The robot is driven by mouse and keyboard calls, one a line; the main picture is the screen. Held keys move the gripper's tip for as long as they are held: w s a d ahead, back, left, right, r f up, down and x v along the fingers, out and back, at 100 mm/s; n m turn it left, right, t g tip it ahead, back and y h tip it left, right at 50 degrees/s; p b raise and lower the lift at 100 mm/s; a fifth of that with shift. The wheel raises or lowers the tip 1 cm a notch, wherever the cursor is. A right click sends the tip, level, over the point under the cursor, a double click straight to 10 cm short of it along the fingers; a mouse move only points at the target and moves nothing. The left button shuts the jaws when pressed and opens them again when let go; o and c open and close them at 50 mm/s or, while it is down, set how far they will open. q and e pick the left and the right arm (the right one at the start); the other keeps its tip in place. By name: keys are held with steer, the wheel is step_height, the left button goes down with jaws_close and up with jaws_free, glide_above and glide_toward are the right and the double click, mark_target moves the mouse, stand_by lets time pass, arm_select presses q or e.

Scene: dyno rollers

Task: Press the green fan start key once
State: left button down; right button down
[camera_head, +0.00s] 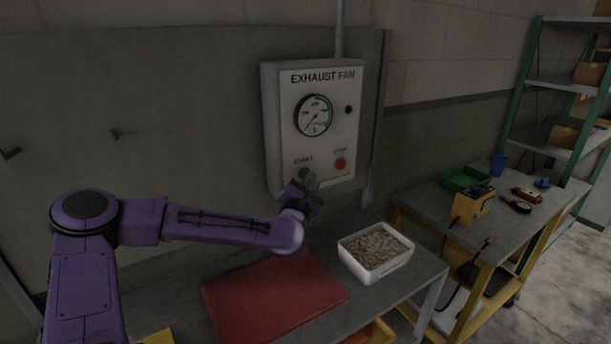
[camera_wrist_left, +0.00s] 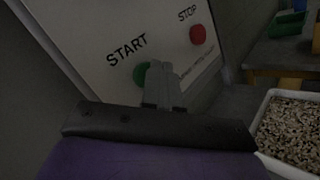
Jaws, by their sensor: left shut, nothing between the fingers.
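The exhaust fan control box (camera_head: 322,120) is mounted on the wall, with a round gauge (camera_head: 314,115) above its keys. The green start key (camera_head: 303,173) sits low on the left of the panel, and the red stop key (camera_head: 340,163) is to its right. My left gripper (camera_head: 312,180) is shut and empty, just in front of the green key. In the left wrist view the closed fingertips (camera_wrist_left: 157,68) overlap the right part of the green key (camera_wrist_left: 141,74); whether they touch it I cannot tell. The red key (camera_wrist_left: 197,34) is clear of the fingers. My right gripper is not in view.
Below the box, a bench holds a red mat (camera_head: 270,299) and a white tray (camera_head: 352,259) filled with small pieces. A second bench at right carries a yellow device (camera_head: 472,205) and a green bin (camera_head: 462,180). Green-framed shelves (camera_head: 527,90) stand at far right.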

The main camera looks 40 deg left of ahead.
arm_select(q)
steer(key=shift+w+a, duration=0.15)
steer(key=shift+a, duration=0.15)
steer(key=shift+d, duration=0.15)
stand_by(0.5)
steer(key=shift+s+d+b, duration=0.3)
steer(key=shift+d+b, duration=0.1)
steer(key=shift+d, duration=0.2)
steer(key=d, duration=0.1)
steer(key=s+d+b, duration=0.1)
steer(key=d, duration=0.1)
steer(key=s+d+b, duration=0.1)
steer(key=shift+d, duration=0.3)
stand_by(0.6)
